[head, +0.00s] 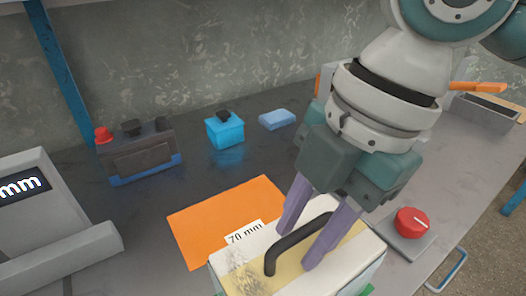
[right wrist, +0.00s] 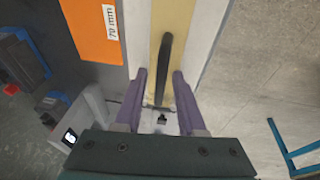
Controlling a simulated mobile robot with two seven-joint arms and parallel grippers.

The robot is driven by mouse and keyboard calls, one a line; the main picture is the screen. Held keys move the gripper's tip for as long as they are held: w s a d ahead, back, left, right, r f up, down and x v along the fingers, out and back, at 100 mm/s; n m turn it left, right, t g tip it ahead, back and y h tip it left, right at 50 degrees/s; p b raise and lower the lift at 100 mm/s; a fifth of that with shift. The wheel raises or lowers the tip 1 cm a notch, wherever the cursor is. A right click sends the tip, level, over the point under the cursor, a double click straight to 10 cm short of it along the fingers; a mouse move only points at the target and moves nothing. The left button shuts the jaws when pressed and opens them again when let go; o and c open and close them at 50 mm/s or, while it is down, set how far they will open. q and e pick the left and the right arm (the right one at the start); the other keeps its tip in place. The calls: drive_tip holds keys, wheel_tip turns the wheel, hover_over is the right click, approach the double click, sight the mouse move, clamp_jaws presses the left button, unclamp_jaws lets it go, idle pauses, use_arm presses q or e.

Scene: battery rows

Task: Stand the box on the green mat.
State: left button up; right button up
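The box (head: 235,268) is pale with a cream-yellow band, a scuffed top and a black handle (head: 290,245); it stands at the bottom edge of the head view, partly cut off. In the right wrist view the box (right wrist: 198,25) is seen from above, its handle (right wrist: 164,65) running lengthwise. My right gripper (head: 308,232) is above the box, its purple fingers apart on either side of the handle, with gaps visible in the wrist view (right wrist: 160,76). No green mat can be made out; green shows only low at the box's sides. My left gripper is not in view.
An orange sheet (head: 215,220) with a "70 mm" label lies beside the box. A dark battery (head: 140,158), blue box (head: 225,131) and blue block (head: 277,119) stand farther back. A display device (head: 50,215) is at left, a red knob (head: 411,222) at right.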

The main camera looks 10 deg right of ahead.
drive_tip(key=shift+o, duration=0.2)
drive_tip(key=p+v, duration=0.2)
drive_tip(key=v, duration=1)
drive_tip(key=shift+r, duration=0.2)
drive_tip(key=shift+a, duration=0.1)
